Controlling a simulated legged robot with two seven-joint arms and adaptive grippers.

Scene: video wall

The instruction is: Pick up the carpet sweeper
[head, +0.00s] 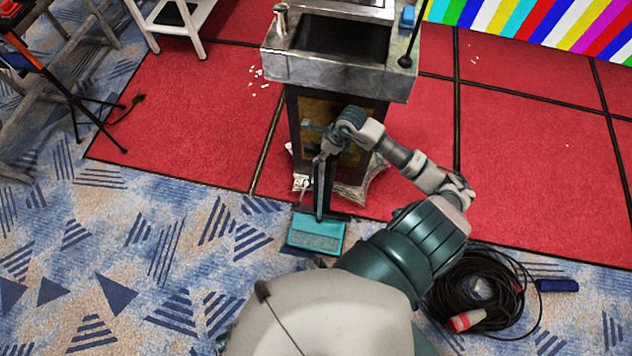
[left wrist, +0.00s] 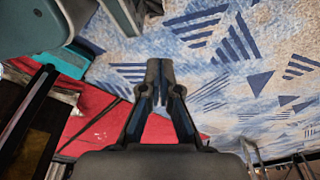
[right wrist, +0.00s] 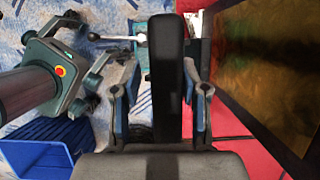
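The carpet sweeper has a flat teal head (head: 315,232) on the patterned carpet and a dark upright handle. It stands in front of the cabinet. My right gripper (head: 323,143) is at the upper part of the handle. In the right wrist view its open fingers (right wrist: 160,95) lie on both sides of the black handle (right wrist: 167,80), with narrow gaps showing. The left wrist view shows the teal head (left wrist: 62,62) and the handle (left wrist: 27,105) at the left. There my left gripper (left wrist: 160,72) is shut and empty, apart from the sweeper. I cannot make it out in the head view.
A worn cabinet (head: 325,68) stands close behind the sweeper on red carpet panels (head: 200,110). A coiled black cable (head: 480,295) and a small blue object (head: 557,286) lie at the right. A tripod (head: 85,105) stands at the left. The patterned carpet at front left is clear.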

